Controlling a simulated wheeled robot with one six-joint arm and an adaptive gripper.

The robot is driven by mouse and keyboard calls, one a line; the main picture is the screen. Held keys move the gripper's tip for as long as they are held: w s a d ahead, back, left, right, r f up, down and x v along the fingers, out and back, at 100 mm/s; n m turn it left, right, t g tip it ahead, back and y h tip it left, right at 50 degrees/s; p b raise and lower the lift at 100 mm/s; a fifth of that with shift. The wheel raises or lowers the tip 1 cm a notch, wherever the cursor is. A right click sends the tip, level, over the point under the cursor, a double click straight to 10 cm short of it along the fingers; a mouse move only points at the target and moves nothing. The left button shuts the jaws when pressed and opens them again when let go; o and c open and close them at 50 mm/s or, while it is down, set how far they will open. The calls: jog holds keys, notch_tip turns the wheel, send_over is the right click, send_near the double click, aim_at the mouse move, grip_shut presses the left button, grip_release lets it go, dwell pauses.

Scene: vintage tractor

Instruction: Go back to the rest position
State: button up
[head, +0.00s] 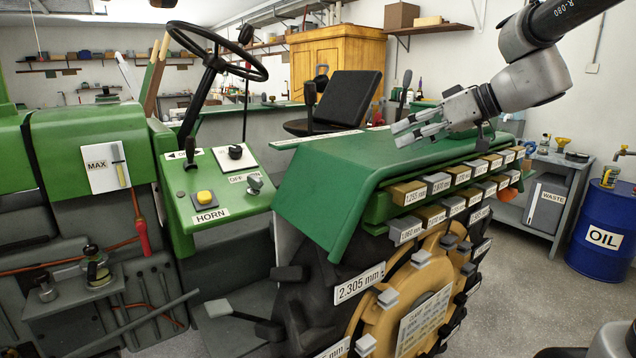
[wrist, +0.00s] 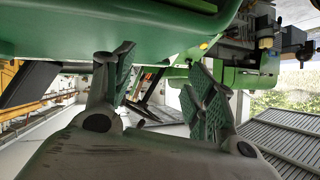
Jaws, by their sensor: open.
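My gripper (head: 418,128) is open and empty in the head view. It is in front of or above the green fender (head: 345,190) of the tractor, with its fingers pointing left. My arm reaches in from the top right. In the wrist view my gripper's two padded fingers (wrist: 160,90) stand apart with nothing between them. The green tractor bodywork (wrist: 150,25) fills the top of that view. I cannot tell from these frames how far the fingers are from the fender.
Labelled blocks (head: 408,193) line the fender's edge above the large wheel (head: 400,320). The steering wheel (head: 215,50) and black seat (head: 345,98) are to the left. Grey floor is open between wheel and barrel.

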jog(key=s+d+f+m+g+h, duration=0.1)
jog(key=s+d+f+m+h, duration=0.3)
jog(key=s+d, duration=0.4)
jog(key=s+d+f+m+g+h, duration=0.1)
jog(key=s+d+f+m+h, duration=0.3)
jog(key=s, duration=1.2)
jog(key=d+f+h, duration=0.2)
jog(key=d+f, duration=0.1)
jog(key=d, duration=0.1)
jog(key=shift+s+d+f, duration=0.2)
jog(key=shift+d, duration=0.2)
